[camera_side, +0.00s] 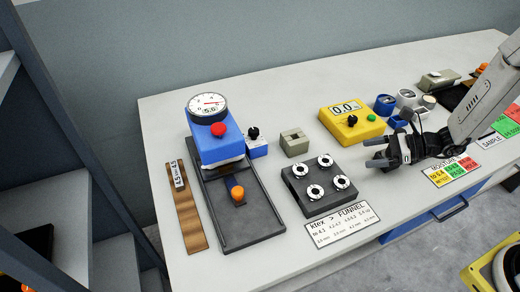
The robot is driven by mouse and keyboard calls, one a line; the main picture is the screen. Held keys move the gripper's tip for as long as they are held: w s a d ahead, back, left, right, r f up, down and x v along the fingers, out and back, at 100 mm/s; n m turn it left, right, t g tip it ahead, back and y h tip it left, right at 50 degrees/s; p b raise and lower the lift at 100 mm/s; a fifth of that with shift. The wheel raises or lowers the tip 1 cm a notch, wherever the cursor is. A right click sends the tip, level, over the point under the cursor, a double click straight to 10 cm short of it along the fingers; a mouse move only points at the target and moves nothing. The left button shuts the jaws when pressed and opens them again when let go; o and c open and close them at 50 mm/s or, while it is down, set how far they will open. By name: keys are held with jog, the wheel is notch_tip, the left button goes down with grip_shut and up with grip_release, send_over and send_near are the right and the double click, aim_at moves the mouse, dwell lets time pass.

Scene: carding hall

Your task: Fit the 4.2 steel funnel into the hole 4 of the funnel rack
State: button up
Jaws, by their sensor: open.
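The dark funnel rack (290,184) stands mid-table, with several round, pale metal rings with dark centres on its top. I cannot read hole numbers there, nor tell whether each ring is a hole or a seated funnel. I cannot pick out the 4.2 steel funnel. My gripper (376,152) is to the right of the rack, above the table, apart from the rack. Its dark fingers point left, are spread, and show nothing between them.
A "ktex > FUNNEL" card (343,226) lies in front of the rack. A yellow meter (341,124) and grey block (294,143) stand behind. A blue dial gauge (215,145) on a dark track is left. Small cups (384,104) stand behind my gripper; a coloured chart (452,171) lies below.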

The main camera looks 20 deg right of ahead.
jog(key=s+a+r+n+g+h, duration=0.2)
jog(key=s+a+n+g+h, duration=0.15)
jog(key=s+n+g, duration=0.6)
jog(key=d+r+n+t+h, duration=0.2)
jog(key=n+h, duration=0.2)
jog(key=n, duration=0.3)
jog(key=s+d+r+n+t+h, duration=0.1)
jog(key=d+r+n+t+h, duration=0.1)
jog(key=n, duration=0.6)
jog(key=shift+d+r+t+h, duration=0.4)
jog(key=shift+r+t+h, duration=0.05)
jog(key=shift+h, duration=0.4)
